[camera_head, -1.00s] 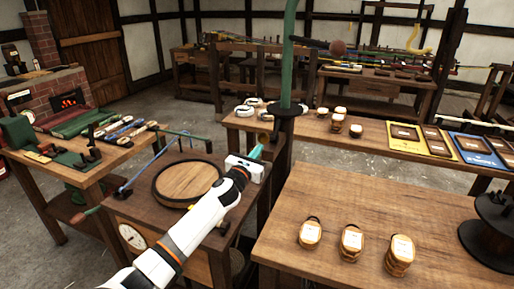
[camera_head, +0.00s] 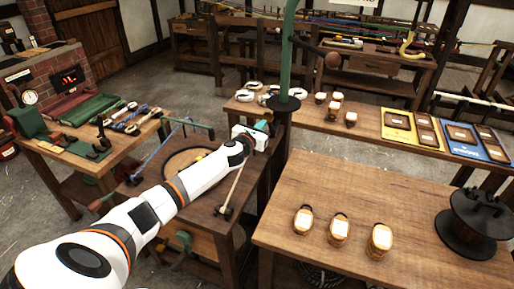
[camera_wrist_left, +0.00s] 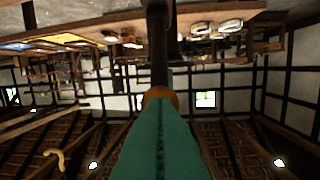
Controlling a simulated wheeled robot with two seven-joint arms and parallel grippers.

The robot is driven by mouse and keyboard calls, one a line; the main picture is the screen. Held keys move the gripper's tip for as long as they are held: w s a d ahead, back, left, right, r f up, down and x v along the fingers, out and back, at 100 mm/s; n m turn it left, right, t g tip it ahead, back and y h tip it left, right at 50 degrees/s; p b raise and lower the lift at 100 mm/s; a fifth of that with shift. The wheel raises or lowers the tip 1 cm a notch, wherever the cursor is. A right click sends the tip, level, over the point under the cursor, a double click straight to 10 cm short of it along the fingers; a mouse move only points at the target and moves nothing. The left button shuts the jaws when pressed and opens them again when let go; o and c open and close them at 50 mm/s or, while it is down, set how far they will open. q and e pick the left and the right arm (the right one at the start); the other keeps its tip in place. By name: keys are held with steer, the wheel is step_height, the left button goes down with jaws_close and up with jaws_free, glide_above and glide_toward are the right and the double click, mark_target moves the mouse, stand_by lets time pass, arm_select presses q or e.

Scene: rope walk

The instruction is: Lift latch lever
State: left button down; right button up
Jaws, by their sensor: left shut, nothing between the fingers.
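The likely latch lever is a dark bar with a round brown knob (camera_head: 332,61), standing out to the right from the green post (camera_head: 287,45) above the benches. My left gripper (camera_head: 264,127) is shut and empty, below and left of the knob in the head view. In the left wrist view its shut green fingers (camera_wrist_left: 160,115) fill the lower middle. A brown rounded end (camera_wrist_left: 160,92), likely the knob, shows just past the fingertips, with a dark bar beyond it. Contact cannot be told. My right gripper is out of view.
A small bench with a round wooden disc (camera_head: 190,162) lies under my left arm. Several wooden pieces with pale tops stand on the near table (camera_head: 330,190), beside a black spool (camera_head: 473,222). Yellow and blue trays (camera_head: 412,130) lie at the right.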

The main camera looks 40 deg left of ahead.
arm_select(q)
steer(key=shift+w+a+r, duration=0.1)
steer(key=shift+w+r, duration=0.2)
steer(key=shift+r, duration=0.35)
steer(key=shift+a, duration=0.1)
